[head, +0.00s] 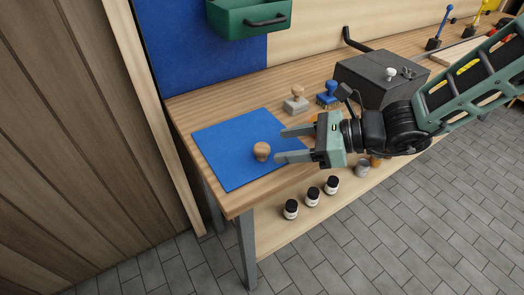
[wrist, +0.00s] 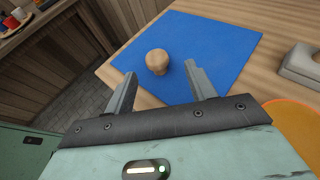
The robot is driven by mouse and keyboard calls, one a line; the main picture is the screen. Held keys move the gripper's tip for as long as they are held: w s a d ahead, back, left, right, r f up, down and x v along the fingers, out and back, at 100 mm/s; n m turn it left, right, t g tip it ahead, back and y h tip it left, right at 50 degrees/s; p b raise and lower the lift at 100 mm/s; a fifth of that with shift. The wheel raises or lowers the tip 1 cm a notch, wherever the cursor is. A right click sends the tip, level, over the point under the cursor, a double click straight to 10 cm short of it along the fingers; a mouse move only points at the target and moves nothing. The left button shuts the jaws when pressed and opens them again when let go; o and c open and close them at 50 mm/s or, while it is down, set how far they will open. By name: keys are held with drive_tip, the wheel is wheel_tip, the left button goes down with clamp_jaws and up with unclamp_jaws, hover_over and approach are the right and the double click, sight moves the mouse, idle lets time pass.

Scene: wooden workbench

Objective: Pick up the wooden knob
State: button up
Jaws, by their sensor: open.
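The wooden knob (head: 262,151) is a small, rounded, light-brown piece on the blue mat (head: 220,145) near the left end of the bench. In the wrist view the knob (wrist: 157,62) lies beyond the fingertips, roughly between their lines, with the mat (wrist: 215,45) under and behind it. My gripper (head: 282,145) is open and empty. It reaches in from the right, with its fingers pointing toward the knob. In the wrist view its two fingers (wrist: 158,80) are spread apart and the knob is not between them.
A stamp with a wooden handle (head: 296,101) and a blue stamp (head: 328,94) stand behind my gripper. A dark box (head: 380,78) stands to the right. A green bin (head: 249,17) hangs above the bench. Several small jars (head: 312,196) stand on the lower shelf.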

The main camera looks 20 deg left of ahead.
sight(267, 147)
drive_tip(key=shift+s+x, duration=0.1)
drive_tip(key=shift+x, duration=1.5)
drive_tip(key=shift+s+x, duration=0.15)
drive_tip(key=shift+x, duration=1.45)
drive_tip(key=shift+r, duration=0.25)
drive_tip(key=c, duration=1)
